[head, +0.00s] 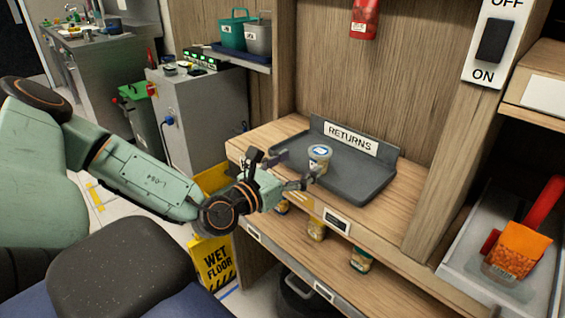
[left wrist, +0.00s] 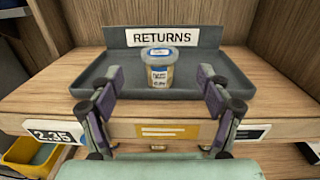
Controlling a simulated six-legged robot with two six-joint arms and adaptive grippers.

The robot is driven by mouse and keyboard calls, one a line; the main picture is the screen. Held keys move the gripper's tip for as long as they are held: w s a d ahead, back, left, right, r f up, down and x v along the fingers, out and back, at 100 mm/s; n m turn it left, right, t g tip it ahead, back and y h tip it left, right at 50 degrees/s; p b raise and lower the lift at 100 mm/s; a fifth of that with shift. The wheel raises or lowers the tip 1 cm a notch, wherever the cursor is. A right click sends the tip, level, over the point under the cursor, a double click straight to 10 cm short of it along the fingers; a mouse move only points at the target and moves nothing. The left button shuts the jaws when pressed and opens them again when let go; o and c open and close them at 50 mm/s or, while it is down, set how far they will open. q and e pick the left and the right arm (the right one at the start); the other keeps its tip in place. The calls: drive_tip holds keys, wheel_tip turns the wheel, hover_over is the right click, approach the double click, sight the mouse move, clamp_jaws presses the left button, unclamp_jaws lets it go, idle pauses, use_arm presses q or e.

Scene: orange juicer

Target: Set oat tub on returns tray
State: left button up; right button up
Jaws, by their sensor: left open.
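The oat tub (head: 319,158) is a small clear tub with a blue and white lid. It stands upright on the dark grey returns tray (head: 365,183), below the white RETURNS sign. In the left wrist view the tub (left wrist: 159,68) stands on the tray (left wrist: 230,72), centred between my fingers. My left gripper (head: 290,168) is open at the front edge of the tray; in the left wrist view its two fingers (left wrist: 160,100) are apart, with visible gaps on both sides of the tub. My right gripper is not in view.
A lower shelf (head: 290,237) holds several tubs. A yellow wet floor sign (head: 216,262) stands left of the shelf unit. The right part of the tray is clear.

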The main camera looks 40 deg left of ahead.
use_arm(q)
drive_tip(key=shift+s+p, duration=1.95)
drive_tip(key=shift+s, duration=0.3)
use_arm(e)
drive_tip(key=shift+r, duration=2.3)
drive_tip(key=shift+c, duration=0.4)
